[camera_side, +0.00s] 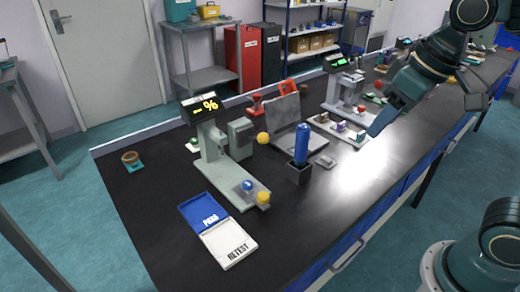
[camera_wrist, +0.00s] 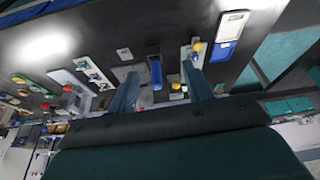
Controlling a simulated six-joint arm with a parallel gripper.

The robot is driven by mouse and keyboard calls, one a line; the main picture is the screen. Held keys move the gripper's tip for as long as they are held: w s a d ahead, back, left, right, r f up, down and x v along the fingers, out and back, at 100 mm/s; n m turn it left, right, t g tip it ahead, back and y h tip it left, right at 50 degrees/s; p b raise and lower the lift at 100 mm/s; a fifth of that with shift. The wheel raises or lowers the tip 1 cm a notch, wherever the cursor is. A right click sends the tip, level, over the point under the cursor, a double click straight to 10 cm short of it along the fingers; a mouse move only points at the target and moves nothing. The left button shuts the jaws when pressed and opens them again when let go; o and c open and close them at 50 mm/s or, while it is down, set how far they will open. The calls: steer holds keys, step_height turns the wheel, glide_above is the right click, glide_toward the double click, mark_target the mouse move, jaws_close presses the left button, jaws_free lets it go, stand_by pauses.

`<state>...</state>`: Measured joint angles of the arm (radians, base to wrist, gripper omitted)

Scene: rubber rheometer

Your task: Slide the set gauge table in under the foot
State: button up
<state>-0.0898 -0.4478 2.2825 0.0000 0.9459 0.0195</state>
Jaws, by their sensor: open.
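My gripper (camera_side: 380,124) is open and empty, held above the right part of the bench. Its two blue fingers stand apart in the wrist view (camera_wrist: 160,72), with bench items far beyond them. A grey gauge stand (camera_side: 213,140) with a yellow "%" display has a pale base plate (camera_side: 228,180) carrying a blue knob and a yellow ball. A second stand (camera_side: 345,85) with a green display stands farther back, with a pale plate (camera_side: 325,124) bearing small coloured pieces in front. I cannot tell which piece is the set gauge table; the foot is too small to make out.
A blue cylinder (camera_side: 301,145) stands upright in a dark holder between the stands. A grey slab (camera_side: 284,122) leans behind it. A blue-and-white PASS/RETEST tray (camera_side: 218,229) lies at the front left. The front-right bench is clear.

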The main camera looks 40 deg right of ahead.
steer(key=w+a+f+n+g, duration=0.15)
steer(key=w+a, duration=0.35)
steer(key=w, duration=0.5)
steer(key=g, duration=0.3)
glide_above(263, 195)
step_height(263, 195, down, 8)
steer(key=shift+f+n, duration=0.15)
steer(key=shift+n, duration=0.2)
steer(key=shift+f, duration=0.15)
step_height(263, 195, down, 14)
steer(key=shift+r, duration=0.25)
jaws_close()
